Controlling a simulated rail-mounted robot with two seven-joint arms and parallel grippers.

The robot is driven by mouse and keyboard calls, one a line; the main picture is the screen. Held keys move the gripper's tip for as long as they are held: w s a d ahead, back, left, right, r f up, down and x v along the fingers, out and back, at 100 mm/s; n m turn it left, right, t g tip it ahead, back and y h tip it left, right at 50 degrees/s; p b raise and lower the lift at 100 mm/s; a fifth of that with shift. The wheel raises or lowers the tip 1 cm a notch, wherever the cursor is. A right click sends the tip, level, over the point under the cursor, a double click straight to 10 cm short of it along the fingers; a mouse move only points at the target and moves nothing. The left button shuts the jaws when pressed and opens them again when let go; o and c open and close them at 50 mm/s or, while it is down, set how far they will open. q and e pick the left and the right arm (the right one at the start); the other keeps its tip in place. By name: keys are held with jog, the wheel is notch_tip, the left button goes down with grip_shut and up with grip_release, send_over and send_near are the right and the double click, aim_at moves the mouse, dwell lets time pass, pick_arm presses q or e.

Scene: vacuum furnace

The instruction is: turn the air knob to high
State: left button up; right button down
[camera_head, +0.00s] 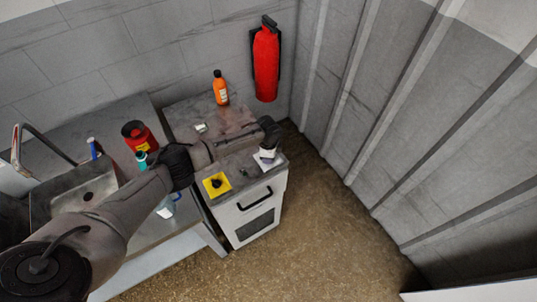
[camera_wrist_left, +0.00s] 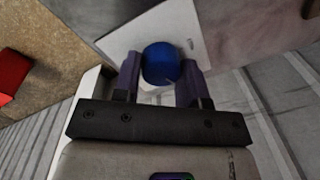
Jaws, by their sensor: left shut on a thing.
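A blue round knob (camera_wrist_left: 161,63) stands on a white plate (camera_wrist_left: 187,22) in the left wrist view. My left gripper (camera_wrist_left: 161,82) has one finger on each side of the knob and is shut on it. In the head view my left gripper (camera_head: 267,148) is over the right end of the white cabinet top, at the white plate (camera_head: 268,162); it hides the knob there. Any markings for high or low cannot be read. My right gripper is in neither view.
A yellow plate with a black knob (camera_head: 217,184) lies left of the gripper on the cabinet (camera_head: 250,215). An orange bottle (camera_head: 220,88) stands behind. A red fire extinguisher (camera_head: 266,62) hangs on the wall. A red can (camera_head: 139,136) and sink (camera_head: 88,188) are left.

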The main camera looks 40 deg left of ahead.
pick_arm(q)
jog(key=o, duration=0.9)
jog(key=shift+o, duration=0.2)
notch_tip(320, 180, up, 14)
jog(key=p, duration=0.1)
jog(key=shift+s+d, duration=0.25)
jog(key=shift+s, duration=0.05)
jog(key=shift+f, duration=0.1)
